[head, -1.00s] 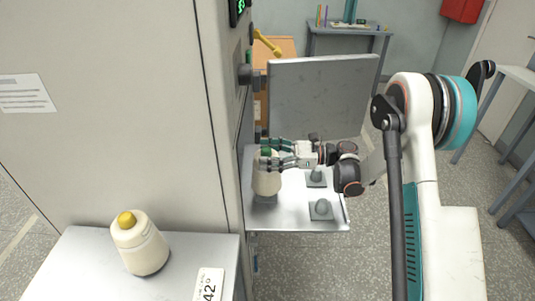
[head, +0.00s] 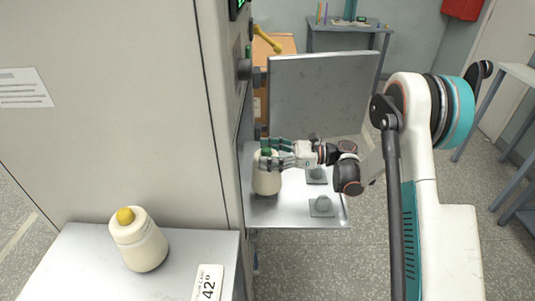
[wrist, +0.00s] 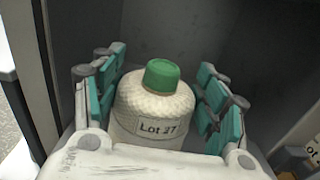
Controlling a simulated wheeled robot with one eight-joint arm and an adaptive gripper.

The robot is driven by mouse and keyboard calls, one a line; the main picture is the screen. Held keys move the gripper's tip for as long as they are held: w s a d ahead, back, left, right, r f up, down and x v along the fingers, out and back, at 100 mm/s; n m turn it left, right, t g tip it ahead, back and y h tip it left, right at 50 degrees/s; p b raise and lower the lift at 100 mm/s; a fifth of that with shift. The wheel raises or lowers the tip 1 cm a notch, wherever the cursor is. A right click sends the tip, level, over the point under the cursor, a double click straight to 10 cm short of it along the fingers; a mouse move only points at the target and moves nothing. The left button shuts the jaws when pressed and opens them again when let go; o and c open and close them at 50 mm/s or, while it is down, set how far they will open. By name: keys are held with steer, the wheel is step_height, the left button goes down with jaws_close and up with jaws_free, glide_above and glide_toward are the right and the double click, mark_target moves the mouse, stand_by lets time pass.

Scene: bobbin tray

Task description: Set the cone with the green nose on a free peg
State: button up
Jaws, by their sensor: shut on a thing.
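The cone with the green nose (head: 266,183) is cream and upright at the left part of the metal tray (head: 285,218). My gripper (head: 270,156) is shut around its upper part, coming from the right. In the wrist view the cone (wrist: 153,105) sits between the teal finger pads, with its green nose (wrist: 162,73) up and a "Lot 27" label facing me.
A cone with a yellow nose (head: 138,240) stands on the grey table (head: 85,265) at front left, beside a "42°" card (head: 208,282). The tall cabinet (head: 110,120) borders the tray on the left. An upright metal panel (head: 320,95) stands behind the tray.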

steer(key=shift+f, duration=0.95)
steer(key=o, duration=1.8)
steer(key=d, duration=1.2)
steer(key=shift+s, duration=0.2)
